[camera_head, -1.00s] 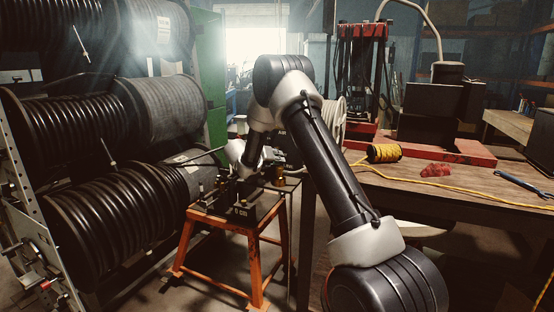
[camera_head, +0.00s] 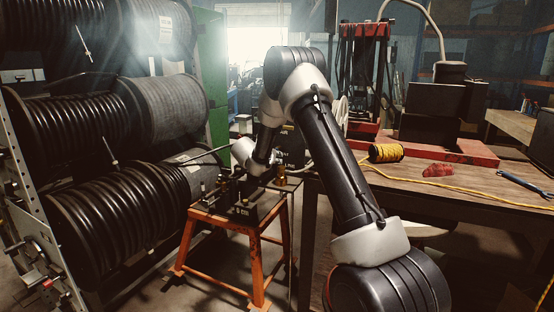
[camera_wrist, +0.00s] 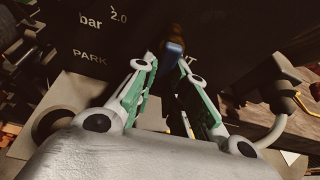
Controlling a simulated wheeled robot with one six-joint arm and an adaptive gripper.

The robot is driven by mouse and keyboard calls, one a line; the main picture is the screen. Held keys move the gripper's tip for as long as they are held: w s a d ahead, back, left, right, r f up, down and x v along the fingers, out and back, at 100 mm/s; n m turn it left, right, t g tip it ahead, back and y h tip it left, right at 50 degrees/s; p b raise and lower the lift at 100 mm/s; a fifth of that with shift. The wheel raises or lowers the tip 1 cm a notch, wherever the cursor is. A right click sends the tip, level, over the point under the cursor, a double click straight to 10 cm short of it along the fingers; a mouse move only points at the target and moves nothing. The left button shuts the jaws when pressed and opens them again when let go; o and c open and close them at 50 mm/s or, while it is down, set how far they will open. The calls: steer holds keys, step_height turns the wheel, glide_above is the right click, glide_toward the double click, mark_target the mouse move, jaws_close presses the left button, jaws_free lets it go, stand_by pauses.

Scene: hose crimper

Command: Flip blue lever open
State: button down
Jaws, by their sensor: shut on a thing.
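The blue lever (camera_wrist: 174,48) shows in the wrist view, just beyond and between my fingertips. Its upper end looks brownish, and its lower part is dark between the fingers. My gripper (camera_wrist: 175,74), with green pads inside its white fingers, is closed around the lever. Behind it is a dark panel (camera_wrist: 105,40) with the white words "bar", "2.0" and "PARK". In the head view the crimper (camera_head: 240,205) is a dark machine on an orange stool; my wrist is at its far side. The lever and fingertips cannot be made out there.
The orange stool (camera_head: 258,262) stands between a rack of black hose reels (camera_head: 95,225) on the left and a wooden workbench (camera_head: 450,193) on the right. A yellow spool (camera_head: 386,152) and a red rag (camera_head: 437,169) lie on the bench.

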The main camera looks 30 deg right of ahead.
steer(key=shift+w+a+m, duration=0.1)
steer(key=shift+m, duration=0.3)
steer(key=c, duration=1.4)
jaws_free()
steer(key=shift+c, duration=0.2)
steer(key=shift+a, duration=0.1)
steer(key=v, duration=1.1)
steer(key=shift+s+r, duration=0.2)
steer(key=shift+s, duration=0.25)
steer(key=shift+a, duration=0.15)
